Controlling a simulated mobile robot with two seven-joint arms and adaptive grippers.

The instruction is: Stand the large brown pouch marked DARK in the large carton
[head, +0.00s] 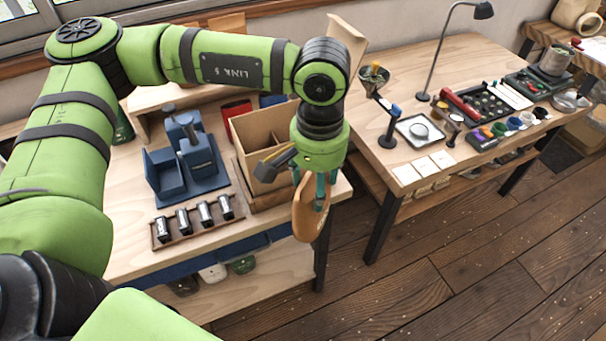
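My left gripper (323,190) points down in front of the near right corner of the left bench. Its teal fingers appear shut on a brown pouch (309,212), held in the air beside the bench edge. No marking on the pouch is readable from here, so I cannot confirm DARK. An open cardboard carton (241,142) with inner dividers stands on the bench, just left of and behind the gripper. My wrist hides the carton's right side. My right gripper is not in view.
A blue machine (191,155) stands left of the carton. A wooden tray (236,212) with several small metal canisters lies in front. A second bench (455,62) at right carries a lamp (447,50), a tray and small tools. Open floor lies between and before the benches.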

